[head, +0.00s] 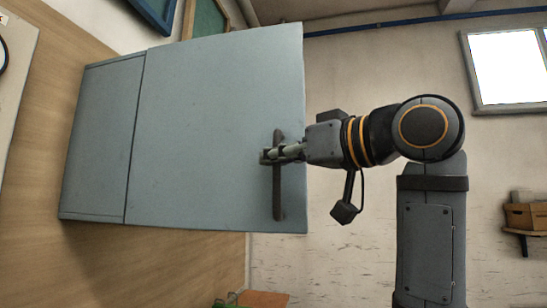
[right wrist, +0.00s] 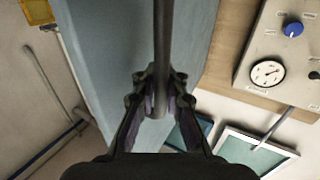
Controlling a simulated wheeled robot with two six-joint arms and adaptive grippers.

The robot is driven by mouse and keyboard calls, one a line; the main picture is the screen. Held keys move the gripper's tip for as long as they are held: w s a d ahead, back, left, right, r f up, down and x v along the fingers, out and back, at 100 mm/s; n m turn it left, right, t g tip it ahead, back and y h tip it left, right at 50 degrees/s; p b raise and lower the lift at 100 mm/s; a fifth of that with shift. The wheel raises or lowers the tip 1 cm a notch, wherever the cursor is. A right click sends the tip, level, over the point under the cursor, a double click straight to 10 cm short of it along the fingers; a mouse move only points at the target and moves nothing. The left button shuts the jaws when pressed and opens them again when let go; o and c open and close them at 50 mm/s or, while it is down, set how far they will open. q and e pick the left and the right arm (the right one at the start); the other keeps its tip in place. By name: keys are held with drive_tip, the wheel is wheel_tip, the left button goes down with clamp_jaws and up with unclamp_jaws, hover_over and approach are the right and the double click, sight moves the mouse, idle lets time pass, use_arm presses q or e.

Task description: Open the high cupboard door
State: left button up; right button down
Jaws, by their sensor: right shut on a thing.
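The blue-grey cupboard (head: 98,140) is on the wooden wall at the left of the head view. Its wide door (head: 205,120) has a seam along its left side, and I cannot tell whether it stands ajar. A long dark bar handle (head: 278,195) runs upright near the door's right edge. My left gripper is not in view.
Framed boards (head: 207,18) hang above the cupboard. A window (head: 505,68) and a shelf with boxes (head: 525,215) are on the right wall. A panel with a gauge (right wrist: 268,74) and a blue knob (right wrist: 293,29) shows in the wrist view.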

drive_tip(key=shift+w+d, duration=0.1)
drive_tip(key=c, duration=1.7)
unclamp_jaws()
drive_tip(key=o, duration=0.3)
drive_tip(key=shift+d, duration=0.35)
drive_tip(key=shift+a, duration=0.1)
drive_tip(key=v, duration=1.2)
